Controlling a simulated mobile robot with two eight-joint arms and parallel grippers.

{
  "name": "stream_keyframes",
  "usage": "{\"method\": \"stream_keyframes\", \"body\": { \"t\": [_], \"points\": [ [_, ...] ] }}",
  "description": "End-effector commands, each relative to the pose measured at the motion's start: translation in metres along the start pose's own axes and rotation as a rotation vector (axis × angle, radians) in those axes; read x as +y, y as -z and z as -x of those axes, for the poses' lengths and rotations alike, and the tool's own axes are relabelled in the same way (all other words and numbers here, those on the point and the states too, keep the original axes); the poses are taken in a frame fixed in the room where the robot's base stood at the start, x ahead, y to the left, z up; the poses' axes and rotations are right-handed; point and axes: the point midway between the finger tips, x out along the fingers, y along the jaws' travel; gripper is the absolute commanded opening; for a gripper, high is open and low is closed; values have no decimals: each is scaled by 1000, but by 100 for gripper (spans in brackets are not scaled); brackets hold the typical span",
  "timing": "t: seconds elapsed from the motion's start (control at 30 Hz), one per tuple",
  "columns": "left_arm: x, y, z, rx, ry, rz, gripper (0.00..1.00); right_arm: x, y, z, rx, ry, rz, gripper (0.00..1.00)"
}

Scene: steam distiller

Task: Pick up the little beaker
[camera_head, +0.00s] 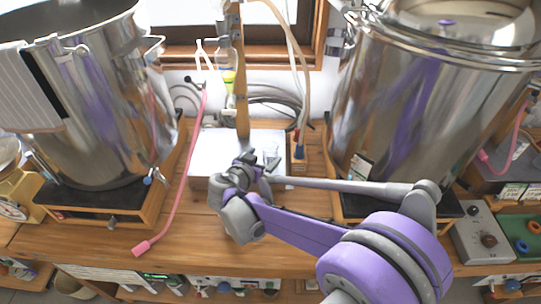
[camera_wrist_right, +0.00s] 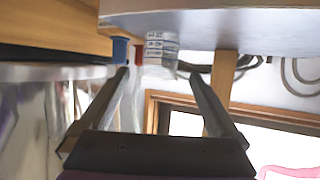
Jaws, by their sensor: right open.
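The little beaker (camera_head: 271,150) is small and clear, and stands on the white box (camera_head: 205,160) in the middle of the bench. My right gripper (camera_head: 262,164) is at the front edge of the white box, close to the beaker. The right gripper (camera_wrist_right: 160,78) is open and empty. Whether the beaker is within finger depth is unclear. My left gripper is not in view.
A wooden post (camera_head: 241,100) and a glass separator with yellow-green liquid (camera_head: 228,80) stand behind the beaker. Large steel pots stand left (camera_head: 90,110) and right (camera_head: 400,110). A pink hose (camera_head: 178,195) lies left of the box. Bare bench (camera_head: 100,238) lies in front.

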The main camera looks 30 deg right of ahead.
Motion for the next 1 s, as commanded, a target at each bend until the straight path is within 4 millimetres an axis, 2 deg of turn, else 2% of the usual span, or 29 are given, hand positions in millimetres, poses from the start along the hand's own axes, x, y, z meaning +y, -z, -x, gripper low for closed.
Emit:
{"method": "stream_keyframes", "body": {
  "t": [0.17,0.47,0.7,0.77,1.0],
  "points": [
    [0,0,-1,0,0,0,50,0,0,-11,0,-1,0,97],
    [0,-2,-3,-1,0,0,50,1,2,-52,0,-1,0,97],
    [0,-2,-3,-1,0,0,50,0,2,-56,0,0,1,97],
    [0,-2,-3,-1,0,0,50,0,2,-56,0,0,0,88],
    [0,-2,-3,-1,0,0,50,0,2,-55,0,1,0,44]
  ]
}}
